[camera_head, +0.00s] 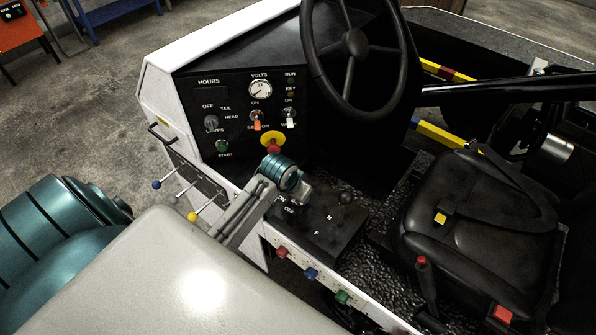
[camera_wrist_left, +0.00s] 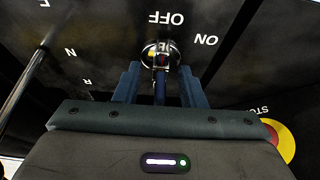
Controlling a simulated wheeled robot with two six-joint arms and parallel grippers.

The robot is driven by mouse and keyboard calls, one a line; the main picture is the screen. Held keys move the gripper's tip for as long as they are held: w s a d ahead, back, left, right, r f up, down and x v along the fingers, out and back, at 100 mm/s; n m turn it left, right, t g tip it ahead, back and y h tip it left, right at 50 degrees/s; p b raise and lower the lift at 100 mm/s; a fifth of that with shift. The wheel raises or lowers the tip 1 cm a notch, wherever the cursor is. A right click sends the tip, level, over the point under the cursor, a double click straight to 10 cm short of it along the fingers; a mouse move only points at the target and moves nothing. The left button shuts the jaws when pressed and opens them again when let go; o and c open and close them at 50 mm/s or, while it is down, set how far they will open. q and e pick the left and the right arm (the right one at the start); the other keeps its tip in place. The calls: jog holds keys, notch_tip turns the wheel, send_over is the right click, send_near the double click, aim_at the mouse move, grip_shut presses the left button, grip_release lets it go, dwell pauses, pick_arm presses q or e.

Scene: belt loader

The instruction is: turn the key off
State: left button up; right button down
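The key switch (camera_wrist_left: 160,52) is a round silvery lock on a black panel, with white OFF and ON labels beside it, upside down in the left wrist view. A narrow dark blue key (camera_wrist_left: 160,88) stands out from it. My left gripper (camera_wrist_left: 159,72) is open, with one finger on each side of the key and a gap showing on both sides. My right gripper is not in view.
A red stop button on a yellow disc (camera_head: 272,142) is close to my left arm; it also shows in the wrist view (camera_wrist_left: 282,140). A gear lever (camera_head: 345,198) stands right of the gripper. The steering wheel (camera_head: 354,42) is above, the seat (camera_head: 480,215) to the right.

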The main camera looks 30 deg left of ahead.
pick_arm(q)
jog(key=b+v, duration=0.2)
jog(key=v, duration=0.8)
jog(key=shift+r, duration=0.4)
jog(key=shift+s+f, duration=0.1)
jog(key=shift+s, duration=0.1)
